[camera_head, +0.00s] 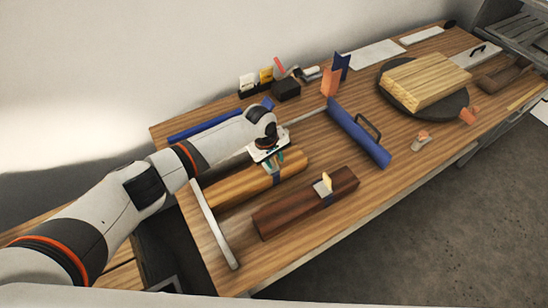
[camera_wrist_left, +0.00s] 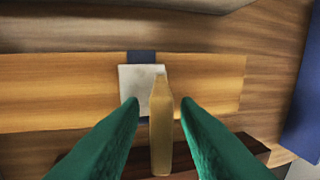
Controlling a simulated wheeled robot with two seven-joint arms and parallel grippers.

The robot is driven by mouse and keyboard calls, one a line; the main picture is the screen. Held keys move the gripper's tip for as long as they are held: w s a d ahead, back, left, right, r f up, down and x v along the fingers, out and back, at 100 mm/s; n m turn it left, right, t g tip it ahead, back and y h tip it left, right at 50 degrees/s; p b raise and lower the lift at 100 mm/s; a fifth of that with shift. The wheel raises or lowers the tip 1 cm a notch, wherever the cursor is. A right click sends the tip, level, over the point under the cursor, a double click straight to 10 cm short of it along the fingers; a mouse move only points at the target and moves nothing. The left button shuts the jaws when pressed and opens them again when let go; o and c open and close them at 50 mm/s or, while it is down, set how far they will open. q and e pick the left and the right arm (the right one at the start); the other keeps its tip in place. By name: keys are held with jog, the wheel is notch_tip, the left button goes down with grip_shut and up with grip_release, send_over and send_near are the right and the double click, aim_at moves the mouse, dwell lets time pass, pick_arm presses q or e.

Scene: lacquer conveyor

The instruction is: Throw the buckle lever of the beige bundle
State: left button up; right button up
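The beige bundle (camera_head: 232,187) lies on the wooden table, a long tan block with a blue strap (camera_wrist_left: 141,57) around it. In the left wrist view its pale buckle plate (camera_wrist_left: 130,80) sits on the strap, and a yellowish lever (camera_wrist_left: 161,130) stands out from the plate. My left gripper (camera_head: 277,164) is over the bundle at the strap. Its green fingers (camera_wrist_left: 160,104) are apart, one on each side of the lever, with gaps showing. In the head view the gripper hides this buckle. My right gripper is not in view.
A dark brown bundle (camera_head: 284,214) with a buckle and upright yellow lever (camera_head: 327,181) lies just in front. A round dark board (camera_head: 447,107) bears a pale wood stack (camera_head: 425,82). A light bar (camera_head: 215,226) lies at left.

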pick_arm(q)
grip_shut()
